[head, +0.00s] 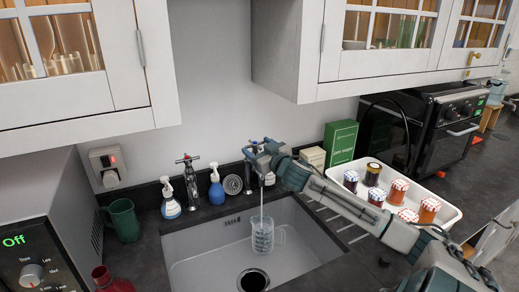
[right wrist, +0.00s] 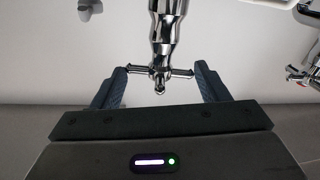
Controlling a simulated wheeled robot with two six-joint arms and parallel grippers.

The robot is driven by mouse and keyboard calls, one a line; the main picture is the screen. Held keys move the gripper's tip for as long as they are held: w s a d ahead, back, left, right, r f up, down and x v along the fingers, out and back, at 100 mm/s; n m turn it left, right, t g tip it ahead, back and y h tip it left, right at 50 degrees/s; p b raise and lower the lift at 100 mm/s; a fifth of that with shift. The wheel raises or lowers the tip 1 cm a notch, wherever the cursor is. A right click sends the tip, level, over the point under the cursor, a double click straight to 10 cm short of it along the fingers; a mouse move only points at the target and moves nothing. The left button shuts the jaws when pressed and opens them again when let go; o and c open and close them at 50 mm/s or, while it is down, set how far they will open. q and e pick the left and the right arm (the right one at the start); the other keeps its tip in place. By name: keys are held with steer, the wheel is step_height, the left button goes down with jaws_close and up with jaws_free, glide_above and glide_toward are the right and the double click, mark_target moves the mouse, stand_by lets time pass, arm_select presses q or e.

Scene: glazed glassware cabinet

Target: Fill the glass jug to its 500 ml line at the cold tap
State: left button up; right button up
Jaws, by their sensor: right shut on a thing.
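The glass jug (head: 263,241) is upright in the sink (head: 195,268), behind the drain. A thin stream of water falls into it from the right-hand tap. Dark markings show on its wall, but the water level is too small to read. My right gripper (head: 262,150) is at the top of that tap, which has a blue mark. In the right wrist view its two fingers (right wrist: 162,88) are shut on the ends of the chrome cross handle (right wrist: 180,72). The gripper hides much of the tap in the head view. My left gripper is out of view.
Another tap (head: 188,175) stands left, with soap bottles (head: 170,198) beside it. A green mug (head: 123,220) and a red vessel (head: 112,281) stand left of the sink. A white tray (head: 452,212) of jars is at right. Wall cabinets (head: 290,50) hang above.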

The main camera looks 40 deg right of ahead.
steer(key=m+h, duration=0.2)
steer(key=h, duration=0.1)
steer(key=shift+w+a+g+b, duration=0.1)
steer(key=shift+a+g+b, duration=0.1)
steer(key=shift+g+b, duration=0.15)
steer(key=shift+f, duration=0.1)
stand_by(0.8)
steer(key=o, duration=1)
steer(key=shift+c, duration=0.2)
